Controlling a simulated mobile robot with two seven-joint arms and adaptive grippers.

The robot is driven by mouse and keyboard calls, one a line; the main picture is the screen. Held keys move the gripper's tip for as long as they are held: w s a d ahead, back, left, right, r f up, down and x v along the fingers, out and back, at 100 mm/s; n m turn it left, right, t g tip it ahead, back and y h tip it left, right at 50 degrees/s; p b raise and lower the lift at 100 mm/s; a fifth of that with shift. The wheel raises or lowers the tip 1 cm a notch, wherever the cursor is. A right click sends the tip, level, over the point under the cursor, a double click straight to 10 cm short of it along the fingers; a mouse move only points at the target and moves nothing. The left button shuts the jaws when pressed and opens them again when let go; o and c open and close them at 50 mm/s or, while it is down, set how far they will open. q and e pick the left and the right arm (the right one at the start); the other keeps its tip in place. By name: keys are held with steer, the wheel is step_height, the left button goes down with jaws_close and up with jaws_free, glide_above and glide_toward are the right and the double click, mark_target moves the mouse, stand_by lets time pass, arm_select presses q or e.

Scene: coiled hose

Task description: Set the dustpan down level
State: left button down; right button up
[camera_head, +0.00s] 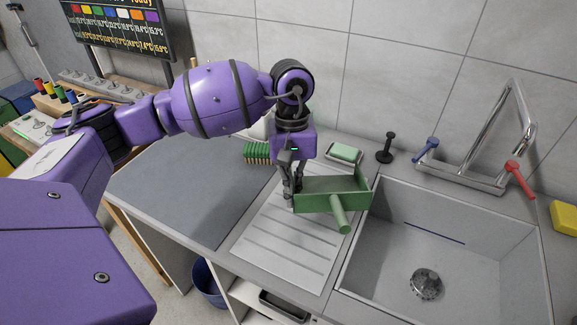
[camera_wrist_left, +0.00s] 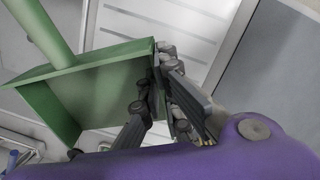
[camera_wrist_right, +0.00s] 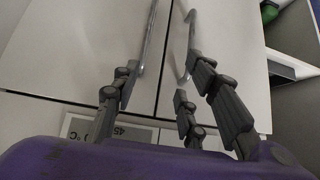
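The green dustpan (camera_head: 325,202) is above the ribbed drainboard (camera_head: 265,248), beside the sink's left edge. Its handle (camera_head: 341,218) points toward the front. I cannot tell whether it touches the drainboard or is quite level. My left gripper (camera_head: 291,194) points down at the pan's left side. In the left wrist view its fingers (camera_wrist_left: 160,95) close around the side wall of the dustpan (camera_wrist_left: 95,95). My right gripper (camera_wrist_right: 178,95) is out of the head view; its fingers are spread and empty in front of pale cabinet doors (camera_wrist_right: 75,45).
The sink (camera_head: 440,245) lies right of the drainboard, with a tap (camera_head: 515,120) behind. A green soap bar (camera_head: 345,152), a black stopper (camera_head: 385,147) and a green-bristled brush (camera_head: 257,152) stand along the back. The grey counter (camera_head: 190,195) at left is clear.

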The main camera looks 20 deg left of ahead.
arm_select(q)
steer(key=w+a+f+n, duration=0.1)
steer(key=f, duration=0.1)
steer(key=w+f+n+t+b, duration=0.1)
steer(key=f, duration=0.1)
steer(key=w+a+f+n, duration=0.1)
steer(key=f, duration=0.1)
steer(key=shift+w+a+t+y+b, duration=0.1)
steer(key=shift+a+t+y+b, duration=0.25)
steer(key=shift+t+y, duration=0.05)
steer(key=shift+f, duration=0.7)
arm_select(e)
steer(key=shift+s+d+f, duration=0.2)
steer(key=shift+d+f, duration=0.05)
steer(key=shift+f, duration=0.3)
steer(key=shift+s+d+f, duration=0.2)
steer(key=shift+f, duration=0.35)
arm_select(q)
steer(key=shift+f+b, duration=0.55)
steer(key=shift+f, duration=0.1)
arm_select(e)
steer(key=shift+s+d+f, duration=0.1)
steer(key=shift+s+f, duration=0.4)
steer(key=shift+f, duration=0.05)
arm_select(q)
steer(key=c, duration=1.9)
jaws_free()
steer(key=shift+o, duration=0.2)
